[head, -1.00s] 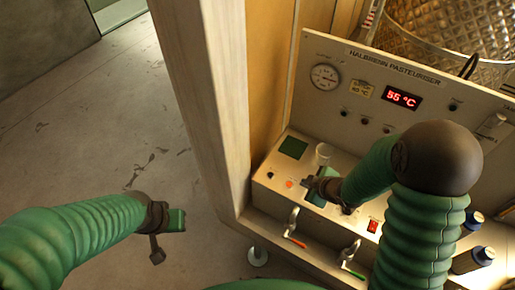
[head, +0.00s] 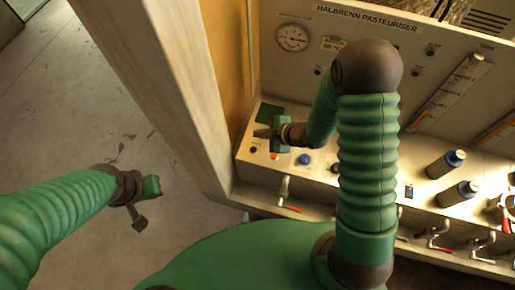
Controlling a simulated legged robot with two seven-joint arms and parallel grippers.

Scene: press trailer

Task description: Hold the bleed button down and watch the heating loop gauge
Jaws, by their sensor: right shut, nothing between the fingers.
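The heating loop gauge is probably the round white dial (head: 293,37) on the upright pasteuriser panel; its needle is too small to read. On the sloped ledge below are an orange button (head: 274,156), a blue button (head: 304,159) and a small black one (head: 253,149). I cannot read their labels, so I cannot tell which is the bleed button. My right gripper (head: 264,134) is shut and empty, over the ledge just behind the orange button. It seems apart from the buttons. My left gripper (head: 147,200) hangs over the floor at left; its jaws are unclear.
A wooden post (head: 160,85) stands between my two grippers. Red-handled valves (head: 285,190) line the ledge's front. My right arm hides part of the panel. The floor (head: 60,120) at left is clear.

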